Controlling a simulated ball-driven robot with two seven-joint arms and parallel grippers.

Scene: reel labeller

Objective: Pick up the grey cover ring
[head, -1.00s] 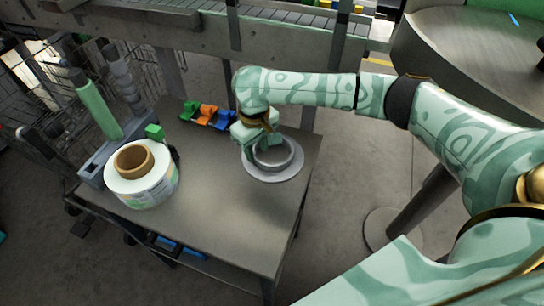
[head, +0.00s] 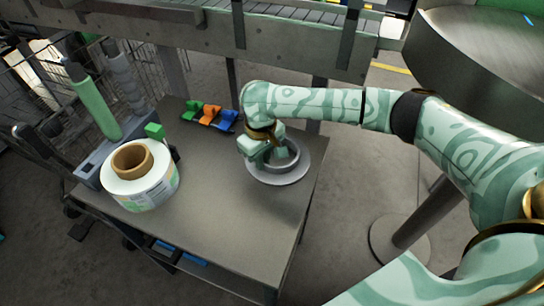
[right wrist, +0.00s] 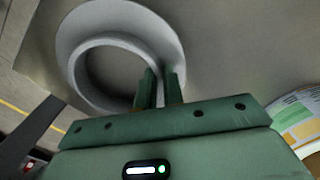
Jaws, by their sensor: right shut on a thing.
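The grey cover ring (head: 291,174) is a flat disc with a raised round collar, at the right end of the grey table. In the right wrist view the ring (right wrist: 165,32) fills the upper left, with its collar beside my fingers. My right gripper (head: 270,156) is at the collar's left side, and in the right wrist view its green fingers (right wrist: 160,88) are close together across the collar wall. It is shut on the ring. Whether the ring touches the table cannot be told. My left gripper is not in view.
A label roll (head: 150,190) with a brown core stands on the table's left side, near a green roller (head: 95,108). Small green, orange and blue bins (head: 209,115) sit at the back edge. The table's middle and front (head: 225,225) are clear. A round metal surface (head: 480,50) stands at far right.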

